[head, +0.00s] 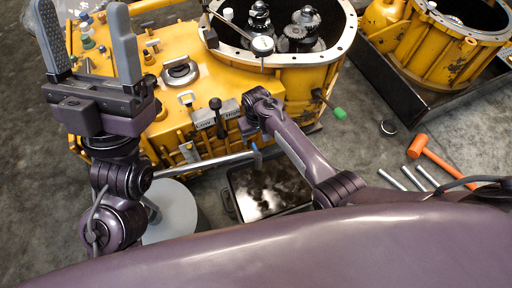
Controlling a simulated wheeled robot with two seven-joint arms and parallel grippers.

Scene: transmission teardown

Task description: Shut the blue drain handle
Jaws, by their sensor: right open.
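The blue drain handle (257,156) is a small blue lever at the right end of a silver pipe (205,164), low in front of the yellow transmission housing (140,80). It stands roughly upright in the picture, above the far edge of the dark drain pan (288,200). I cannot tell from it whether the valve is open. My right gripper (82,12) is at the upper left, its two grey fingers wide apart and empty, pointing up in the picture, well away from the handle. My left gripper does not show.
One of my purple arm links passes just right of the handle. A green-tipped lever (339,113) sticks out from the housing. An orange hammer (440,165), metal bars (408,178) and a dark puck (388,127) lie on the floor. Another yellow housing (440,42) sits at upper right.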

